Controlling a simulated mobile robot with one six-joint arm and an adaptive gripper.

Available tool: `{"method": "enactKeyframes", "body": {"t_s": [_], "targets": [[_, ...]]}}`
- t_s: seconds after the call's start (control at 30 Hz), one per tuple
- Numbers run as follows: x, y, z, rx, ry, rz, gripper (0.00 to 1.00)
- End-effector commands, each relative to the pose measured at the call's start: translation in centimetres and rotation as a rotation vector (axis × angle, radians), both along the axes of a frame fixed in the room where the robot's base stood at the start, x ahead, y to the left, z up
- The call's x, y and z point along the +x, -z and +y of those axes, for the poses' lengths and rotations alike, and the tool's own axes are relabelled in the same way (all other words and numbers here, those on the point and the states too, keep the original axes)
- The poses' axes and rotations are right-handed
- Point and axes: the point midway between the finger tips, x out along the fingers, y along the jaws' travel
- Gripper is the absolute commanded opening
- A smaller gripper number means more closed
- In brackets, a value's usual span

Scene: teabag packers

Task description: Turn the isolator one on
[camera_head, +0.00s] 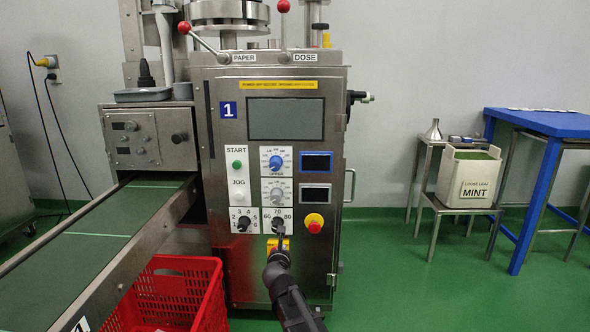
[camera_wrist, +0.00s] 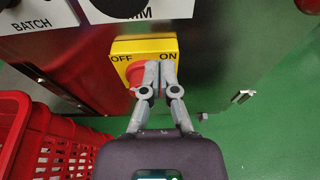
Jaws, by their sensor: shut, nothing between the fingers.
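Isolator one is a yellow plate with a red knob low on the front of machine 1. In the wrist view the plate (camera_wrist: 118,47) shows OFF on the left and ON on the right. The red knob (camera_wrist: 134,75) shows just left of my fingers, which hide its right part. I cannot tell which way it points. My gripper (camera_wrist: 159,66) is shut and empty, its fingertips in front of the plate near the knob. I cannot tell whether they touch it.
Above the isolator are the BATCH and MM dials (camera_head: 278,222) and a red emergency button (camera_head: 314,223). A red crate (camera_head: 205,265) stands on the floor to the lower left, below the green conveyor (camera_head: 90,240).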

Motion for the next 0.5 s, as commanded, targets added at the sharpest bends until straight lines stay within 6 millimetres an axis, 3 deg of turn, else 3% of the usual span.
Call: {"method": "enactKeyframes", "body": {"t_s": [0.23,0.5], "targets": [[-0.7,0.0,0.0,0.0,0.0,0.0,0.0],[-2.9,0.0,0.0,0.001,0.0,0.0,0.0]]}}
